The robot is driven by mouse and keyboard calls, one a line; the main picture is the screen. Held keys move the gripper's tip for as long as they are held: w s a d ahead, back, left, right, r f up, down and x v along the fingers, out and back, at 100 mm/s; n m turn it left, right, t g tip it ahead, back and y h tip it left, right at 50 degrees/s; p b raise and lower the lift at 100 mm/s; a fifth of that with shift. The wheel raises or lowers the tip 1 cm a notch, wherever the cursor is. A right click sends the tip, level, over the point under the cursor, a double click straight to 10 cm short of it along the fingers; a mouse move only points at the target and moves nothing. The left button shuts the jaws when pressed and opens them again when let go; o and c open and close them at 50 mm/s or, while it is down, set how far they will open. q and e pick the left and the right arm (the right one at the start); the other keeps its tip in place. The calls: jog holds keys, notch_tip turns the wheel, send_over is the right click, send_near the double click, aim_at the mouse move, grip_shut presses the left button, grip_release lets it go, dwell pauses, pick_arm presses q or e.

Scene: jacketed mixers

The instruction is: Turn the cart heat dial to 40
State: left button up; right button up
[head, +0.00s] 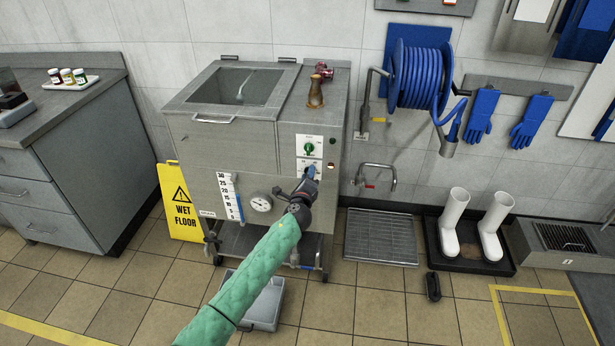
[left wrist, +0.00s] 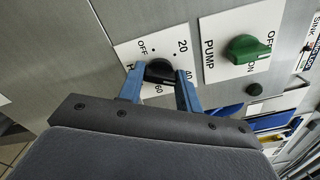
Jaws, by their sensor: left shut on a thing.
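The heat dial is a small black knob (left wrist: 159,70) on a white plate on the cart's front. In the head view the left gripper (head: 312,172) reaches the panel of the steel cart (head: 245,160) and hides most of the dial. Which mark the dial points to cannot be told. My right gripper is not in view.
A green PUMP knob (left wrist: 249,48) sits beside the dial and shows above it in the head view (head: 309,147). A round gauge (head: 261,202) is lower on the cart. A yellow wet floor sign (head: 181,200) stands left. A grey bin (head: 262,305) lies on the floor.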

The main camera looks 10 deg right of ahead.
pick_arm(q)
jog(key=shift+f, duration=0.1)
jog(key=o, duration=1)
jog(key=v, duration=0.8)
jog(key=shift+d, duration=0.1)
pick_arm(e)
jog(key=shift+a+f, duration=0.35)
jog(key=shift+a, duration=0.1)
pick_arm(q)
jog(key=shift+w, duration=0.1)
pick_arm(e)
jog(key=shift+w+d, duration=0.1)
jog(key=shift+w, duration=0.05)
